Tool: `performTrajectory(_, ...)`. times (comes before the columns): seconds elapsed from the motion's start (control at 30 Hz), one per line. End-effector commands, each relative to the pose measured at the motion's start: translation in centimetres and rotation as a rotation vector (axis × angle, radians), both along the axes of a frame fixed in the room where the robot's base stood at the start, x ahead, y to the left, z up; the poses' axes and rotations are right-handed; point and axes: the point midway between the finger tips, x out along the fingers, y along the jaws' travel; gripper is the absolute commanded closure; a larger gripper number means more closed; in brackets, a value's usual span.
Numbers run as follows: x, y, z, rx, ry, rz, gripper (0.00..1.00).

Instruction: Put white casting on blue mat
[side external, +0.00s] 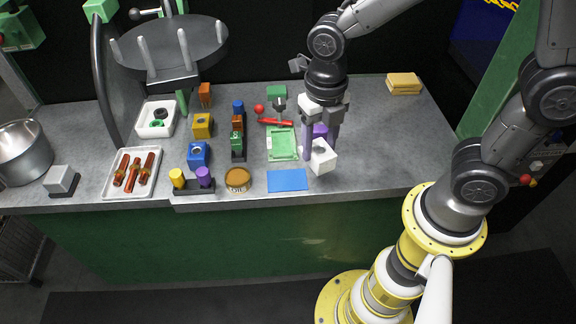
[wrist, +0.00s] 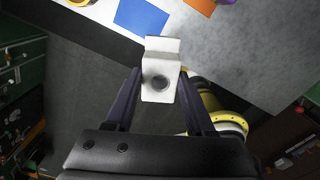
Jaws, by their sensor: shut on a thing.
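The white casting (side external: 323,158) is a pale block with a round dark hole, held at the tips of my gripper (side external: 314,146). In the wrist view, the casting (wrist: 160,68) sits between the two purple fingers of my gripper (wrist: 160,90), with its hole facing the camera. The blue mat (side external: 287,180) lies flat and bare near the front edge of the bench, to the left of and nearer the front than the casting. It also shows in the wrist view (wrist: 141,18), up and left of the casting. The gap beneath the casting is hard to judge.
A green tray (side external: 283,144) lies behind the blue mat. A round brown-topped tin (side external: 237,179) stands left of the mat. A red-handled tool (side external: 274,122) lies farther back. The grey bench (side external: 385,150) is clear to the right, with yellow blocks (side external: 403,83) at the back.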

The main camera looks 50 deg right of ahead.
Motion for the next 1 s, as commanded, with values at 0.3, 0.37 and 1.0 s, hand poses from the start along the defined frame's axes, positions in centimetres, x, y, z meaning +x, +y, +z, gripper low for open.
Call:
performTrajectory(0.3, 4.7, 1.5, -4.8, -0.001, 0.003, -0.001, 1.00)
performTrajectory(0.37, 5.2, 1.7, -5.4, -0.001, 0.001, -0.001, 1.00)
performTrajectory(1.0, 6.3, 2.0, -9.7, 0.001, -0.001, -0.001, 1.00)
